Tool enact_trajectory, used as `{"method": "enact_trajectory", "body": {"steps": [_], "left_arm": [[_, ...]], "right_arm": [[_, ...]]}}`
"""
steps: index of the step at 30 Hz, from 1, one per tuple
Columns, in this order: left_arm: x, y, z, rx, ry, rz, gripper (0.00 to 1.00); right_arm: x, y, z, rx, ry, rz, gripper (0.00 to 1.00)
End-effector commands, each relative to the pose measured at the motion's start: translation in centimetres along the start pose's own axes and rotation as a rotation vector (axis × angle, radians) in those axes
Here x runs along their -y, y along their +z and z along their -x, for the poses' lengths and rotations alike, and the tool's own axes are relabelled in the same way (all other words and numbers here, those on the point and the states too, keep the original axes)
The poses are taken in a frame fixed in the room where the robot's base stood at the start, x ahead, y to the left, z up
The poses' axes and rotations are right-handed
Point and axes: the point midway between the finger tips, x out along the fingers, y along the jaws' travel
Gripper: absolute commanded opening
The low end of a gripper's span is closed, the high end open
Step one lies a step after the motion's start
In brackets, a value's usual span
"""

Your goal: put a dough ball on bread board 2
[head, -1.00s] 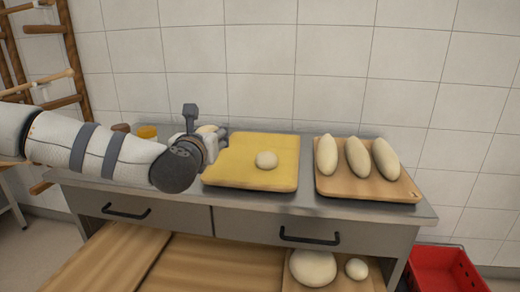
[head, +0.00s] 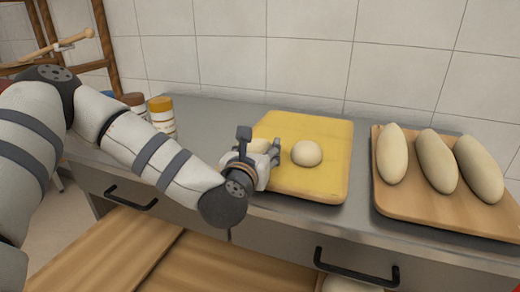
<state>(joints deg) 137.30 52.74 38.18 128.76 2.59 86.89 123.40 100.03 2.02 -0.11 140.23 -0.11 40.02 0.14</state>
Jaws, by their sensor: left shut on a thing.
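My left gripper (head: 267,158) is shut on a pale dough ball (head: 261,145), which is partly hidden behind the fingers. It is at the left side of a yellow board (head: 325,128) on the steel counter. I cannot tell whether the held ball touches the board. Another round dough ball (head: 307,153) lies on the yellow board, just right of the fingers. A wooden board (head: 405,205) to the right bears three long dough pieces (head: 437,161). No number shows on either board. My right gripper is not in view.
Jars (head: 161,115) stand at the left back of the steel counter (head: 215,112), against a tiled wall. Drawers with black handles (head: 356,266) are in its front. Wooden boards (head: 110,245) lie below. A wooden rack (head: 100,40) stands at the far left.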

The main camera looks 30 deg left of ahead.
Motion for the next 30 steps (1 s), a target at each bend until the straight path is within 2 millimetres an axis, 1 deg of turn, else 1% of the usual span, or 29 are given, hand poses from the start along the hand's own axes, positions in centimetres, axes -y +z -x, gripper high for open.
{"method": "enact_trajectory", "body": {"steps": [3,4,5,6,7,14,17,18,19,20,23,26,28,30], "left_arm": [[0.0,-0.4,-0.1,-0.001,0.0,-0.001,0.3],[0.0,-0.5,-0.1,-0.001,0.0,-0.001,0.56],[0.0,-0.4,-0.1,0.0,0.0,0.0,0.62],[0.0,-0.3,-0.1,0.001,0.0,0.0,0.71],[0.0,-0.3,-0.1,0.001,0.0,0.0,0.73],[0.0,-0.2,-0.1,0.001,0.0,0.0,0.73],[0.0,0.2,0.0,0.004,-0.001,0.001,0.73],[0.0,0.4,0.2,0.004,-0.001,0.001,0.73],[0.1,0.2,0.6,0.001,-0.002,0.001,0.73],[0.1,0.2,1.0,0.0,-0.003,0.001,0.73],[0.1,0.1,3.2,-0.001,-0.004,0.001,0.73],[0.1,0.1,5.8,-0.002,-0.005,0.001,0.73],[0.1,1.1,7.8,0.009,-0.005,-0.001,0.73],[0.1,1.7,9.6,0.019,-0.007,0.004,0.73]], "right_arm": [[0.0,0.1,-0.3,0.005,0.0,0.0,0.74],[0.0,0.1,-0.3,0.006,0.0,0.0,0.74],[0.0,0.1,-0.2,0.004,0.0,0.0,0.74],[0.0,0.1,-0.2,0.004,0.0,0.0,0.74],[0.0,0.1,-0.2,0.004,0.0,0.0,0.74],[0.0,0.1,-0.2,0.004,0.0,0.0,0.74],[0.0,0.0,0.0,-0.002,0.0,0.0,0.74],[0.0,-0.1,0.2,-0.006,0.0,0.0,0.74],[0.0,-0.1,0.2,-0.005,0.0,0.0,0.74],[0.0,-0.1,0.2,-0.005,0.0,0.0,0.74],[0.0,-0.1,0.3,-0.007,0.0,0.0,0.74],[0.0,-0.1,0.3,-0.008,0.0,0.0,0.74],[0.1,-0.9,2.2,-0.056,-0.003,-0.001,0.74],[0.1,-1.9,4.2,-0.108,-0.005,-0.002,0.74]]}}
